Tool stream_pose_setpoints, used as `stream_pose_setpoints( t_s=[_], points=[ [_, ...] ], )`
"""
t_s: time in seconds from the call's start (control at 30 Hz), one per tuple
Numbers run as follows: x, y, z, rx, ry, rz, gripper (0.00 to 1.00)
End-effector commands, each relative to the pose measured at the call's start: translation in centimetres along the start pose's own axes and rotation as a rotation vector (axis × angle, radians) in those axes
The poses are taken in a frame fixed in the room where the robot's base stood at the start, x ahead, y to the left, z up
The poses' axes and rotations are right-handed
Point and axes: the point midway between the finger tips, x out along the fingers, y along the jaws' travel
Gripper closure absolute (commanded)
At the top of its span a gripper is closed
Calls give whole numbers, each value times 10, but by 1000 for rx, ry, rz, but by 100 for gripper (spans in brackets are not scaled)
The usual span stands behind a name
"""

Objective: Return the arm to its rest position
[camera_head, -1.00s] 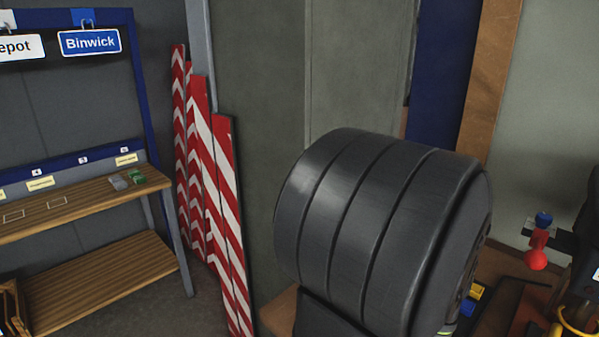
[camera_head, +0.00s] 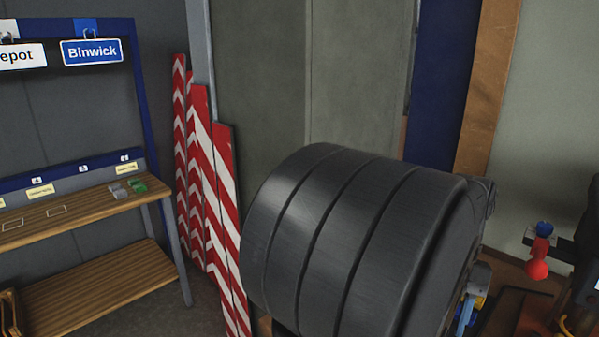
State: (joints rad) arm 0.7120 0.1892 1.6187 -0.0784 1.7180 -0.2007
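My gripper cannot be made out in the head view. A large dark ribbed link of my arm fills the middle and lower right of the picture, close to the camera. It hides much of the bench behind it.
Left, a wooden shelf unit (camera_head: 84,282) holds grey and green blocks (camera_head: 137,187). A blue Binwick sign (camera_head: 92,51) and a white sign ending in "epot" (camera_head: 22,56) hang above. Red-and-white striped boards (camera_head: 222,180) lean on the wall. A red knob (camera_head: 538,268) shows at right.

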Motion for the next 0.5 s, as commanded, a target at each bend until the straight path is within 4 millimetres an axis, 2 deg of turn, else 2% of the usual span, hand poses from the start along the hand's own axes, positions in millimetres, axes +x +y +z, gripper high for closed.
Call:
stream_pose_setpoints(
  t_s=[0.1, 0.13, 0.5],
  points=[
    [-20, 0, -1, 0, 3, 1, 48],
    [-20, 0, 0, 0, 0, 0, 48],
    [52, 0, 1, 1, -4, -1, 48]
  ],
)
